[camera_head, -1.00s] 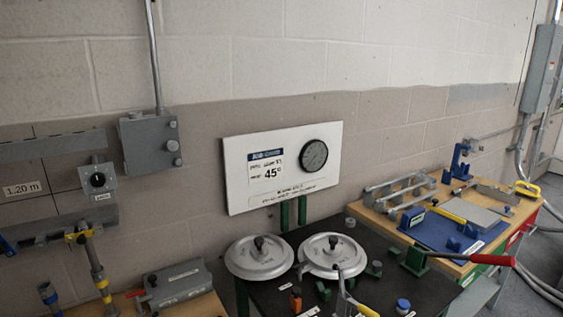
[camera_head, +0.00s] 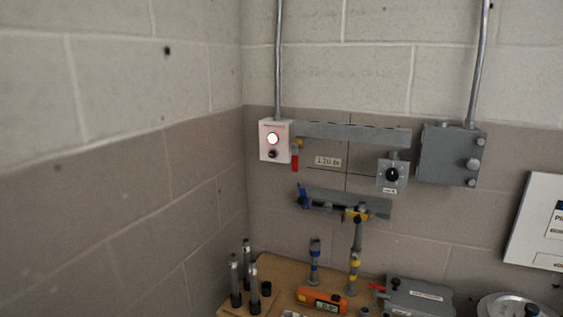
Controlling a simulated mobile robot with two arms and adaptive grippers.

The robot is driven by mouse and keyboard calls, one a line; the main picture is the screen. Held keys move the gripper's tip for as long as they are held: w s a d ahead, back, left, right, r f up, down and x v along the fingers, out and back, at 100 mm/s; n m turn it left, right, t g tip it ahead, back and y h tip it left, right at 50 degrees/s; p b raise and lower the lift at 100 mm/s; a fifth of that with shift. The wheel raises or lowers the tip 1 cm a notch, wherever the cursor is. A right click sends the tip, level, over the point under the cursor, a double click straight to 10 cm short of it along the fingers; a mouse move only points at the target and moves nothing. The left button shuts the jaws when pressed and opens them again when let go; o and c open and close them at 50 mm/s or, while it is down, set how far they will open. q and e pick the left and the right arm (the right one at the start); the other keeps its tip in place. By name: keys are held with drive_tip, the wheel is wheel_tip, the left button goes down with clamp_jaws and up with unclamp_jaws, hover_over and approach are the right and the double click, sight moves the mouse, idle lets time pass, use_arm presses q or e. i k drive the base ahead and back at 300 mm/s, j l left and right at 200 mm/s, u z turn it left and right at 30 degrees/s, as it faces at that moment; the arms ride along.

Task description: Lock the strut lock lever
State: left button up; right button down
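A grey strut post (camera_head: 355,259) with yellow bands stands on the wooden bench, its top at the lower wall rail (camera_head: 373,204). A yellow piece (camera_head: 356,214) sits where the post meets this rail. A blue lever (camera_head: 303,196) is at the lower rail's left end. A red lever (camera_head: 295,161) hangs by the upper rail's left end. I cannot tell which of these is the strut lock lever or whether it is locked. Neither of my grippers shows in the head view.
A white box (camera_head: 270,140) with a lit button and a grey box (camera_head: 450,155) are on the wall. The bench (camera_head: 273,266) holds a short blue-banded post (camera_head: 314,262), an orange meter (camera_head: 321,301), several dark cylinders (camera_head: 254,288) and a grey case (camera_head: 419,297).

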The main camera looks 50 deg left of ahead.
sight(294, 157)
drive_tip(key=u, duration=1.5)
